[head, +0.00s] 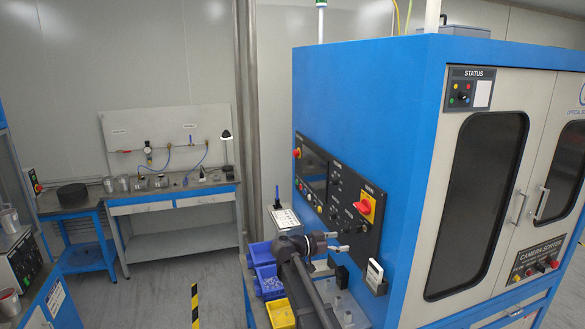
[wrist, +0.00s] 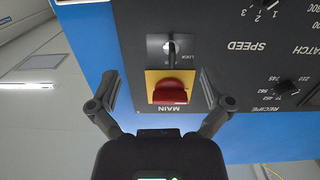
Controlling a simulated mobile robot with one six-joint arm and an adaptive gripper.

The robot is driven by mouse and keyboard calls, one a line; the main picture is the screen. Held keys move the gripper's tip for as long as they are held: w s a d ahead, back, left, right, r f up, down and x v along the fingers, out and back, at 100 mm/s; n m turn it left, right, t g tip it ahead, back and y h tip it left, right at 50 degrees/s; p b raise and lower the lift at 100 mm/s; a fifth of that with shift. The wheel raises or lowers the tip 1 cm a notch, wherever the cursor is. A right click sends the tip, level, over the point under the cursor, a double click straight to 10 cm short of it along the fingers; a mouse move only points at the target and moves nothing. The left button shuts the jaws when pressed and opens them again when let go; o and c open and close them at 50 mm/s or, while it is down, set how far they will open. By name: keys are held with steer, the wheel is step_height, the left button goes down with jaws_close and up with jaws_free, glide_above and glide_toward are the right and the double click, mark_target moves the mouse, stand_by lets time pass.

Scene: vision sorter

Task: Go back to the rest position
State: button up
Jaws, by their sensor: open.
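My gripper (head: 340,241) is in front of the control panel (head: 338,195) on the side of the blue sorter cabinet. In the wrist view my gripper (wrist: 160,95) is open and empty, with one finger on each side of the red main switch. The switch also shows in the head view (head: 363,207), above and right of the fingertips. The fingers appear apart from it, though the exact gap cannot be told.
Blue bins (head: 265,270) and a yellow bin (head: 281,313) stand below and beside my arm. A small white device (head: 375,273) sticks out from the cabinet at right of my gripper. A workbench (head: 175,198) stands at the back left, with open floor before it.

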steer(key=s+d+f+n+y+b, duration=0.1)
steer(key=s+f, duration=0.1)
steer(key=f, duration=0.1)
steer(key=s+d+f+n+g+y+b, duration=0.1)
steer(key=s+d+f, duration=0.1)
steer(key=f, duration=0.1)
steer(key=s+d+f+n+g+y+b, duration=0.1)
steer(key=s+d+f, duration=0.1)
steer(key=f, duration=0.1)
steer(key=shift+s+f+y, duration=0.35)
steer(key=shift+s+y, duration=0.05)
steer(key=s+a+f+n+g+y+b, duration=0.3)
steer(key=s+f+n+y+b, duration=0.5)
steer(key=s+f, duration=1.1)
steer(key=s+n+y, duration=0.1)
steer(key=n+y, duration=0.2)
steer(key=y, duration=0.1)
steer(key=shift+y, duration=0.3)
steer(key=shift+d, duration=0.1)
